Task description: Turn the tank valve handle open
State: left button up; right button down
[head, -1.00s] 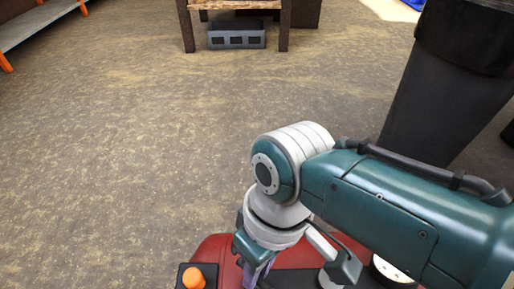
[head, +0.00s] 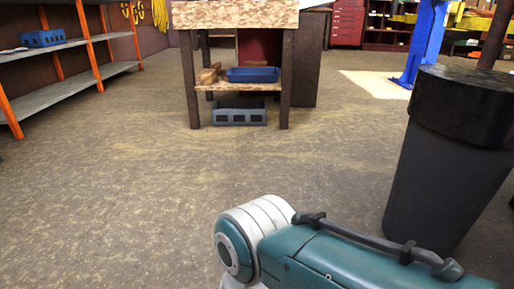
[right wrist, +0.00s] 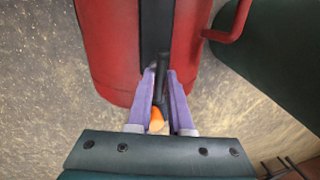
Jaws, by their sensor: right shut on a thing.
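In the right wrist view, my right gripper (right wrist: 160,74) has two purple fingers close together, shut on a slim dark handle (right wrist: 162,68), which looks like the tank valve handle. An orange piece (right wrist: 156,121) shows between the fingers near their base. Beyond the fingertips is a red body (right wrist: 106,50) with a black strip down its middle. How far the handle is turned is hard to tell. In the head view only a link of my right arm shows; its gripper and the handle are below the frame. My left gripper is in neither view.
A black bin-like container (head: 450,160) stands at the right. A wooden workbench (head: 235,16) with a blue tray (head: 253,75) is ahead, and orange-framed shelving (head: 60,95) is at the left. A dark green rounded body (right wrist: 275,60) and a red bar (right wrist: 238,22) are close right of the gripper.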

jog(key=shift+n, duration=0.3)
jog(key=c, duration=0.8)
grip_release()
jog(key=shift+c, duration=0.2)
notch_tip(320, 180, up, 10)
jog(key=w+p, duration=0.2)
jog(key=p, duration=0.4)
jog(key=shift+p, duration=0.4)
jog(key=shift+f, duration=0.1)
